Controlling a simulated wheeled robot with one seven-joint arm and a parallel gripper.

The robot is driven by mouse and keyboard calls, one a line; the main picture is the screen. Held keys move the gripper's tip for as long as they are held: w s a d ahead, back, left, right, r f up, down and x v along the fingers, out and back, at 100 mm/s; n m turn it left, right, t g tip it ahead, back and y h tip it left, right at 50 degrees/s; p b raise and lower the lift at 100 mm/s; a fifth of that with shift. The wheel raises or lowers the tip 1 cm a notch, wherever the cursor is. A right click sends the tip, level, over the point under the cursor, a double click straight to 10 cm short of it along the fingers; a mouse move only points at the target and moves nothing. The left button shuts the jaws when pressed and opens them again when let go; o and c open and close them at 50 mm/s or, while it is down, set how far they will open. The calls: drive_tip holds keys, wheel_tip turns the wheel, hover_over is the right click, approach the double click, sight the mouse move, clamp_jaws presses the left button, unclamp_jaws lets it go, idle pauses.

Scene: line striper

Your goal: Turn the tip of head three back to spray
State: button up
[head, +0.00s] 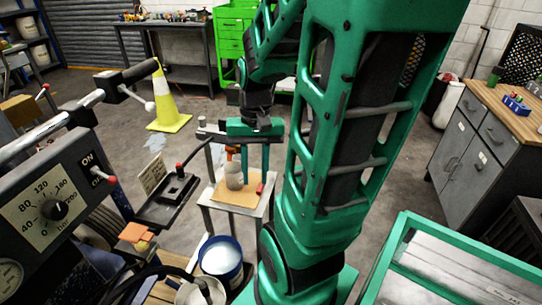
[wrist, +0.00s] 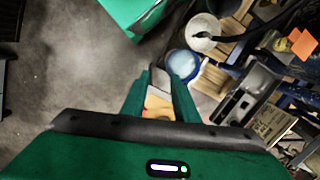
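No spray head or tip that I can identify as head three shows clearly in either view. The striper's panel (head: 55,205) with a dial and an ON switch fills the left of the head view. My gripper (head: 256,174) points down over the small stand (head: 248,207), its two fingers apart. In the wrist view my gripper (wrist: 160,82) is open, with no object held between its fingers. A grey rounded object (head: 234,176) and an orange piece (head: 231,153) show just left of the fingers. A small red object (head: 260,188) is by the fingertips.
A blue-rimmed bucket (head: 221,257) stands in front. A yellow cone (head: 168,105) and workbench (head: 175,30) are behind. A teal-framed cart (head: 450,265) is at right. Floor is clear between arm and grey cabinet (head: 470,145).

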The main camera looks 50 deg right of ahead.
drive_tip(key=w+d+f+m+t+y, duration=0.1)
drive_tip(key=w+d+f+m+y, duration=0.4)
drive_tip(key=f, duration=0.4)
drive_tip(key=m+t, duration=1.6)
drive_tip(key=m, duration=0.1)
approach(235, 149)
drive_tip(key=d+x, duration=0.1)
drive_tip(key=x, duration=0.5)
drive_tip(key=shift+w+f+y, duration=0.3)
drive_tip(key=shift+f+y, duration=0.1)
drive_tip(key=shift+s, duration=0.1)
clamp_jaws()
